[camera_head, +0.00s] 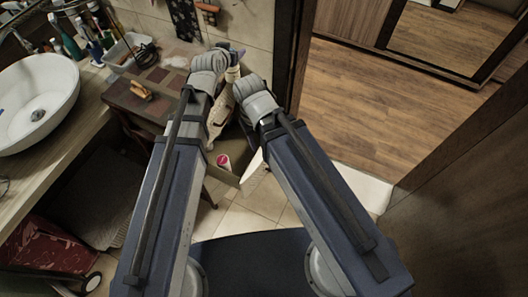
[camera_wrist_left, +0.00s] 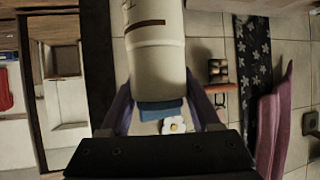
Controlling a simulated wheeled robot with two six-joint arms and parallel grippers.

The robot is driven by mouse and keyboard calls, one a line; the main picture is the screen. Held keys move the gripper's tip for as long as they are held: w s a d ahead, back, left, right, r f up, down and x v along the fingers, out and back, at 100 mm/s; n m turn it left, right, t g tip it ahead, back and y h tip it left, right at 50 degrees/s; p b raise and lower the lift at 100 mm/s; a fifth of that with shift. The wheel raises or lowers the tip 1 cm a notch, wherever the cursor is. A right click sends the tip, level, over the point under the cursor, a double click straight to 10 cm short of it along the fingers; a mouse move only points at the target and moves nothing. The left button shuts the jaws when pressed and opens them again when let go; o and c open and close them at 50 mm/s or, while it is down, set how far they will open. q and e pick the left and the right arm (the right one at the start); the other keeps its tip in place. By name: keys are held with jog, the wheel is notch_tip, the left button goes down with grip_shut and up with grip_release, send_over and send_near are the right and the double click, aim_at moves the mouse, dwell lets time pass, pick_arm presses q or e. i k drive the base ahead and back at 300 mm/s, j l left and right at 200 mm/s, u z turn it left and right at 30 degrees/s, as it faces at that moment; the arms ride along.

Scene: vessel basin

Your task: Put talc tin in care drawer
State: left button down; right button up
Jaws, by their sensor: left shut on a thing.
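My left gripper (camera_wrist_left: 160,112) is shut on the talc tin (camera_wrist_left: 156,48), a cream cylinder with a brown stripe. Its purple-grey fingers press both sides of the tin near a blue end. In the head view the left gripper (camera_head: 236,55) is high near the tiled wall, with the cream tin (camera_head: 233,74) partly hidden at it. An open drawer (camera_head: 226,177) shows below, between my arms; a round pink and white item (camera_head: 223,160) is inside. Whether it is the care drawer I cannot tell. My right wrist reaches over the drawer's right side; its fingers are not clear.
A white basin (camera_head: 40,100) stands on the wooden counter at left. Several bottles (camera_head: 85,35) and a clear tray (camera_head: 128,50) are behind it. A brown object (camera_head: 140,90) lies on the lower cabinet top. A door frame edge is close on the right.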

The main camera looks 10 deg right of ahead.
aim_at(249, 147)
jog(key=z, duration=1.5)
jog(key=k+j, duration=0.15)
jog(key=k, duration=0.2)
jog(key=k+j+z, duration=0.1)
jog(key=k+j, duration=0.1)
jog(key=k, duration=0.1)
